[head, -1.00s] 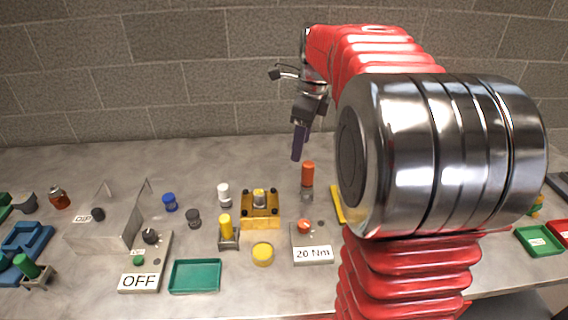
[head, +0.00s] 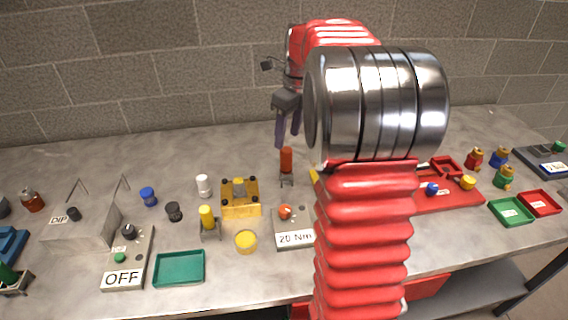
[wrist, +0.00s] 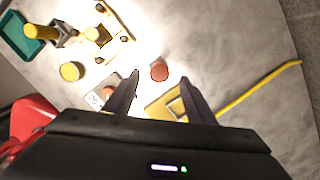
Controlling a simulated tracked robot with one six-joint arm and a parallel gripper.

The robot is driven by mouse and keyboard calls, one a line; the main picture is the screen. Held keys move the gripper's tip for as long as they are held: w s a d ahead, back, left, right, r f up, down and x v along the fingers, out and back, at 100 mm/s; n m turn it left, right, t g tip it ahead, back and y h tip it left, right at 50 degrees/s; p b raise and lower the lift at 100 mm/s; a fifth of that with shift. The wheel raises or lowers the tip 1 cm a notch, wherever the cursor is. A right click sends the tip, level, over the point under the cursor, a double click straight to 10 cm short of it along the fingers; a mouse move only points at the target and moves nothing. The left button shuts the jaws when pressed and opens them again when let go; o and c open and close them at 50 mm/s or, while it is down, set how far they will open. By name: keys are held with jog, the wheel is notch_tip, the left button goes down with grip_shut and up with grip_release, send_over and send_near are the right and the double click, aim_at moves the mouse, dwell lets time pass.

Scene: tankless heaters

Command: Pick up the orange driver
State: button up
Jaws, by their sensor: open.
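The orange driver (head: 286,160) stands upright on the grey bench, right of the yellow block fixture. In the wrist view its round orange top (wrist: 159,71) shows just beyond and between my fingertips. My gripper (head: 287,140) is open, with its dark fingers pointing down close to the driver's top in the head view. In the wrist view the two fingers of my gripper (wrist: 159,78) are spread apart with nothing between them. I cannot tell the exact height gap between fingertips and driver.
A yellow block fixture (head: 240,208), a yellow driver in a stand (head: 207,217) and a 20 Nm box (head: 294,239) with an orange knob stand nearby. A yellow cable (wrist: 262,86) lies at right in the wrist view. Bench behind the driver is clear.

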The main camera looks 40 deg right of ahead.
aim_at(285, 148)
jog(key=shift+w+a+f, duration=0.1)
jog(key=shift+w+f, duration=0.1)
jog(key=shift+f, duration=1.15)
jog(key=shift+w+f, duration=0.15)
jog(key=shift+f, duration=1.15)
jog(key=shift+w+f, duration=0.15)
jog(key=shift+f, duration=1.15)
jog(key=shift+w+f, duration=0.15)
jog(key=shift+f, duration=1.15)
jog(key=c, duration=1.1)
notch_tip(285, 148, up, 10)
jog(key=shift+r, duration=0.1)
jog(key=shift+s+a, duration=0.1)
